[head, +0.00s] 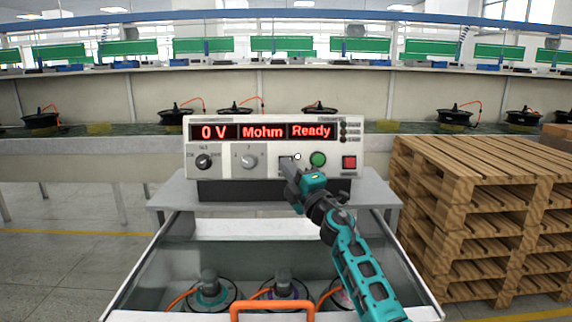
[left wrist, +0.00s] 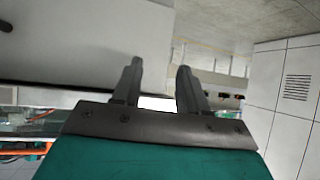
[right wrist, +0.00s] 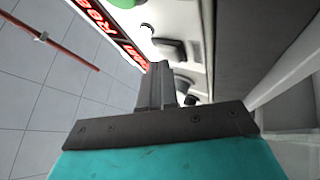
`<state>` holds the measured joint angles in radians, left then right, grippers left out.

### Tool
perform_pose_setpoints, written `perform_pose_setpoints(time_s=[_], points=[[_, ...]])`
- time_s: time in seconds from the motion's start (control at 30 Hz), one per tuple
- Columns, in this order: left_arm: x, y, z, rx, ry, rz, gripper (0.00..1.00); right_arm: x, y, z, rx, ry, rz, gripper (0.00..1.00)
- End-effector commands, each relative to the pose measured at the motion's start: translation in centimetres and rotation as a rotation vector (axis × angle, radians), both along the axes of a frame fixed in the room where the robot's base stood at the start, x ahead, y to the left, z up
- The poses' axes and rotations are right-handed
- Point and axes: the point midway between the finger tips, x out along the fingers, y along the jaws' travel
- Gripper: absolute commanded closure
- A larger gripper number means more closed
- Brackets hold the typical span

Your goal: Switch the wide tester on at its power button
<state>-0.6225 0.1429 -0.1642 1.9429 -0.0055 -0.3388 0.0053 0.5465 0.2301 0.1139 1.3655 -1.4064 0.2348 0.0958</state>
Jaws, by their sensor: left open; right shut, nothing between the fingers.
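The wide tester (head: 225,176) stands on a grey table. Its red display (head: 262,131) is lit and reads "0 V", "Mohm" and "Ready". My right gripper (head: 288,168) is shut and empty, its tips at the front panel over a dark square button (head: 285,159), which they partly hide. I cannot tell whether they touch it. The right wrist view shows the shut fingers (right wrist: 160,80) close to the panel, with the lit display beside them. My left gripper (left wrist: 157,78) is open and empty in the left wrist view; it is not in the head view.
A green button (head: 318,159) and a red button (head: 349,162) lie right of my right gripper; two knobs (head: 249,161) lie left. Below is a cart with an orange handle (head: 272,305) and several motors (head: 209,292). Wooden pallets (head: 480,205) stand at right.

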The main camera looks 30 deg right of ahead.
Motion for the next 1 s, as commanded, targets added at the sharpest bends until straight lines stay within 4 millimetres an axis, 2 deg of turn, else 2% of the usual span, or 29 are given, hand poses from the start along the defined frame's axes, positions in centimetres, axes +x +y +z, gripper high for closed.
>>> perform_pose_setpoints(time_s=[0.3, 0.67, 1.0], points=[[0.0, 0.0, 1.7, 0.0, 0.0, 0.0, 0.57, -1.3, 0.6, 0.5, 0.0, 0.002, -0.001, 1.0], [-0.1, 0.0, 1.7, 0.0, 0.001, 0.0, 0.57, -1.5, 0.7, 0.4, 0.0, 0.0, -0.001, 1.0], [-0.1, 0.0, 4.4, 0.0, 0.003, 0.001, 0.57, -4.0, 1.9, 1.4, 0.001, 0.002, 0.0, 1.0]])
